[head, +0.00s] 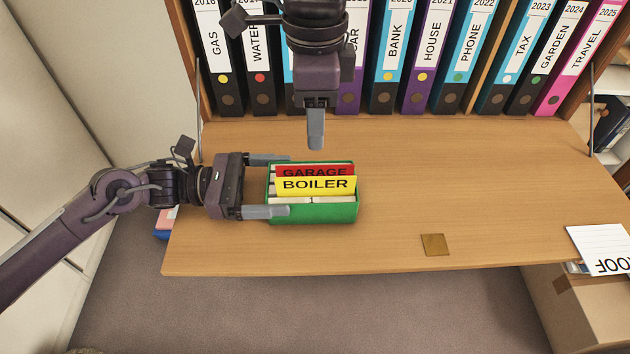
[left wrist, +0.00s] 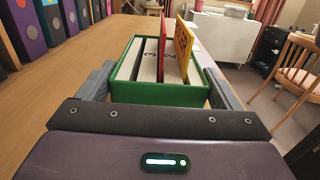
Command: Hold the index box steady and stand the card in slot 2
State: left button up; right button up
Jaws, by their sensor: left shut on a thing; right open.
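The green index box (head: 318,213) stands on the desk flap with pale dividers inside. A yellow BOILER card (head: 315,185) stands upright in it, with a red GARAGE card (head: 313,170) close behind. The divider numbered 1 shows in front of the yellow card. The left wrist view shows the box (left wrist: 160,94), the red card (left wrist: 166,40) and the yellow card (left wrist: 184,45) from the side, near dividers 2 and 3. My left gripper (head: 268,186) is shut on the box from its left. My right gripper (head: 316,130) is open and empty above the desk behind the box; only one finger shows clearly.
Several upright binders (head: 418,60) line the back of the desk (head: 480,190). A white ROOF card (head: 603,246), upside down to me, is at the front right corner above a cardboard box (head: 575,305). A brass plate (head: 435,245) is near the front edge. The desk's middle right is clear.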

pick_arm(q)
jog(key=o, duration=1.2)
jog(key=a, duration=1)
jog(key=shift+a, duration=1)
